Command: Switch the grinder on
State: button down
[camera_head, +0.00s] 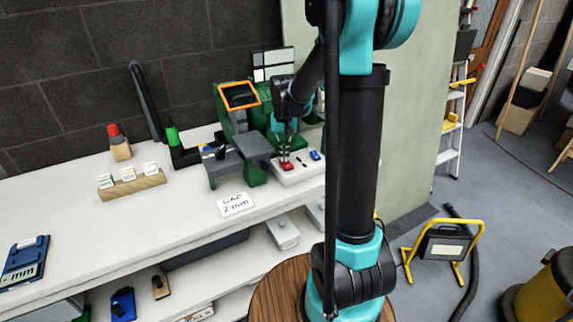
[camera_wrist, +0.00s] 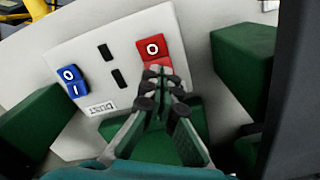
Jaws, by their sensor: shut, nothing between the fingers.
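The green grinder (camera_head: 254,176) stands on the white bench, with an orange-framed guard (camera_head: 238,94) on top. A white switch plate (camera_head: 298,174) lies at its right. In the wrist view the plate (camera_wrist: 125,75) carries a red rocker (camera_wrist: 151,48) marked O, and a blue rocker (camera_wrist: 72,82) marked O and I. My gripper (camera_head: 286,152) points down at the red rocker. In the wrist view my gripper's tips (camera_wrist: 160,72) are together over the rocker's lower half and hide part of it. I cannot tell whether they touch it.
A small label (camera_wrist: 100,108) sits below the blue rocker. Green blocks flank the plate in the wrist view. A "GAP 2 mm" card (camera_head: 236,204) lies on the bench front.

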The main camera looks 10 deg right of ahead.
jog(key=shift+f, duration=0.2)
jog(key=shift+r, duration=3.55)
jog(key=s+d+f+n+t, duration=0.1)
jog(key=s+f, duration=0.4)
jog(key=s, duration=0.6)
jog(key=s+d+f+n+t, duration=0.1)
jog(key=s+d+f+t, duration=0.2)
jog(key=s+f, duration=0.3)
jog(key=s, duration=0.5)
